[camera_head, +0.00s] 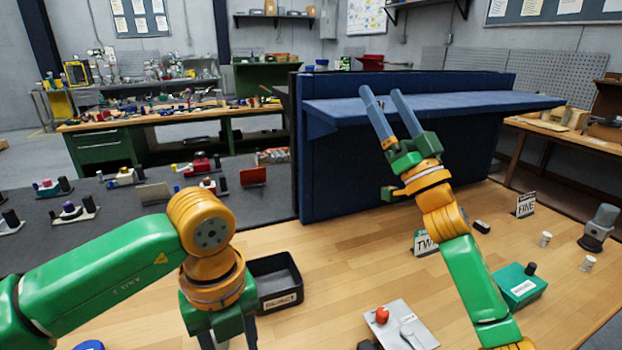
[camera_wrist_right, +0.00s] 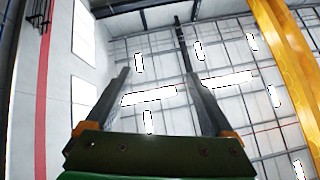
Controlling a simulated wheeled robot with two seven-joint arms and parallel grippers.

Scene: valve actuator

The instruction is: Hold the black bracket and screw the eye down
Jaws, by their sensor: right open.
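My right gripper (camera_head: 380,92) is raised in front of the blue shelf unit, its two long fingers apart and pointing up. In the right wrist view its fingers (camera_wrist_right: 157,85) are spread with nothing between them, against the ceiling. My left gripper (camera_head: 227,338) points down at the bottom edge beside the black tray; its fingertips are cut off, so I cannot see what is between them. I cannot make out a black bracket or an eye with certainty. Several small assemblies with dark parts (camera_head: 75,211) stand on the grey mat at the left.
A black tray (camera_head: 291,299) is on the wooden table. A light grey plate with a red knob (camera_head: 382,315), a green box (camera_head: 520,284) and a grey-black device (camera_head: 600,226) stand to the right. The blue shelf unit (camera_head: 345,175) blocks the back. Bare wood lies between tray and shelf.

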